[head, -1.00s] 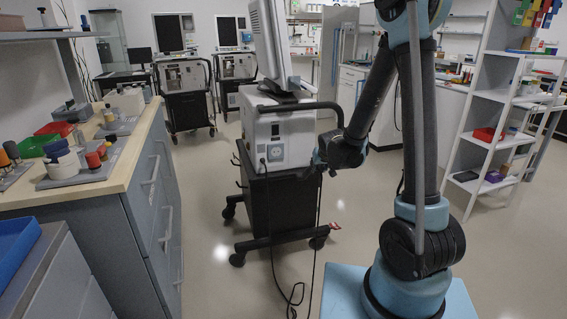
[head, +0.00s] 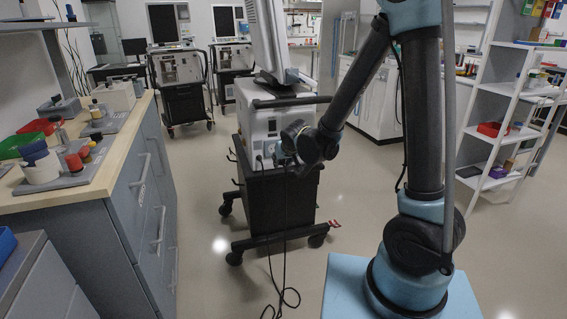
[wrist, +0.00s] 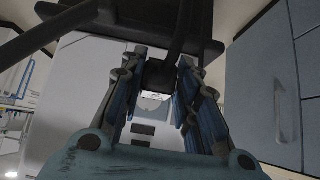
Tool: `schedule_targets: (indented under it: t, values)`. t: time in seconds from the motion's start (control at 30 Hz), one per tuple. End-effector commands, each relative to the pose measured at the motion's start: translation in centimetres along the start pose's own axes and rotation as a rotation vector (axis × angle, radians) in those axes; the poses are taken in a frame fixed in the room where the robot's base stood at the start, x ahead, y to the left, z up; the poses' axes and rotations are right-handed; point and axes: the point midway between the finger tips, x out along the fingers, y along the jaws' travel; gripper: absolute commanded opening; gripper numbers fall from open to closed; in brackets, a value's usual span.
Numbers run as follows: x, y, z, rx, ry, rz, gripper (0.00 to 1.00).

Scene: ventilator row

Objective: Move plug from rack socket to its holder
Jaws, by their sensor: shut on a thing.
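My gripper (head: 282,152) is in front of the ventilator's lower white panel in the head view. In the wrist view my gripper (wrist: 160,88) has its blue-padded fingers shut on a dark plug (wrist: 157,76). A black cable (wrist: 184,30) runs from near the plug in the wrist view. In the head view a cable (head: 286,215) hangs from my gripper to the floor, and the plug itself is hidden there. A second cable (head: 268,225) hangs from the panel's lower left. I cannot tell the rack socket or the holder apart.
The ventilator (head: 262,115) stands on a black wheeled cart (head: 270,205) with a handle bar (head: 290,101) above my gripper. A grey bench (head: 130,180) is at left, a white shelf rack (head: 505,120) at right. Open floor lies between the cart and the bench.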

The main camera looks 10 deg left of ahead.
Motion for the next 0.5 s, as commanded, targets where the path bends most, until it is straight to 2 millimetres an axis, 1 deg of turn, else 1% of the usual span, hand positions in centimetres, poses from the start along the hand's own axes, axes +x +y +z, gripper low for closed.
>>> schedule_targets:
  t: [0.5]
  values:
    - [2.0, 0.0, -2.2, 0.0, 0.0, 0.0, 0.0]
